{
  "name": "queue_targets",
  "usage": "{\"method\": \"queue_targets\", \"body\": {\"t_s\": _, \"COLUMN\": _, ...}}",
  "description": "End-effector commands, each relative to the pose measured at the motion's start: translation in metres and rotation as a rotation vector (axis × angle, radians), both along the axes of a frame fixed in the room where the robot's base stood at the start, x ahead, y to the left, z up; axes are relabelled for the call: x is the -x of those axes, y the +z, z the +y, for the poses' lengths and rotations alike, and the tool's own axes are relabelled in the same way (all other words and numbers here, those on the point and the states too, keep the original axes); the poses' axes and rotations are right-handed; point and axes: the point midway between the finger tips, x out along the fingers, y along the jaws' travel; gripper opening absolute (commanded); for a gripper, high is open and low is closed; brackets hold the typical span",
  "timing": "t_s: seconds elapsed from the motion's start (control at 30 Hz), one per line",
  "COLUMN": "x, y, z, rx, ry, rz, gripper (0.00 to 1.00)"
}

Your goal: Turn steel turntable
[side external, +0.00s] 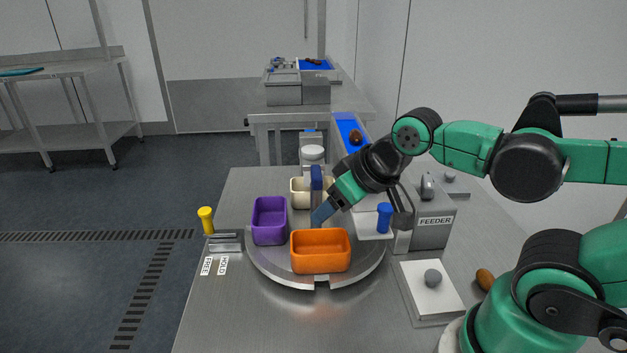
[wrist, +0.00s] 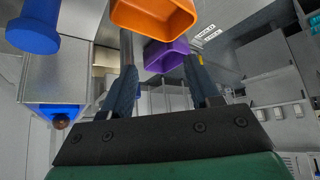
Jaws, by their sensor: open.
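The round steel turntable (side external: 355,278) carries an orange tray (side external: 320,262) in front, a purple tray (side external: 257,236) at left and a cream tray (side external: 297,198) behind. The orange tray (wrist: 150,22) and purple tray (wrist: 166,60) also show in the wrist view. An upright blue-topped post (side external: 316,178) appears above the turntable's middle. My gripper (side external: 320,214) reaches in from the right, tilted down beside this post. In the wrist view its two fingers (wrist: 162,85) are apart with no object clearly held. Whether the post lies between them I cannot tell.
A yellow-knobbed lever (side external: 206,218) stands left, by FREE and HOLD labels. A blue knob (side external: 385,214) stands at the turntable's right, near the grey FEEDER box (side external: 432,234). A plate with a grey knob (side external: 432,285) and a loose brown date (side external: 485,279) lie right. The front-left tabletop is clear.

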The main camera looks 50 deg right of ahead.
Motion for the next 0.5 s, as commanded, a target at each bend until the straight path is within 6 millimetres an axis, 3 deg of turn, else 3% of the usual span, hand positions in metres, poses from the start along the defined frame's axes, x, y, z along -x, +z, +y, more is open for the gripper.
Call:
{"method": "queue_targets", "body": {"t_s": 0.23, "x": -0.011, "y": 0.015, "z": -0.006, "rx": -0.042, "ry": -0.084, "rz": 0.076, "gripper": 0.55}}
{"method": "queue_targets", "body": {"t_s": 0.5, "x": -0.056, "y": 0.051, "z": -0.034, "rx": -0.177, "ry": -0.445, "rz": 0.365, "gripper": 0.55}}
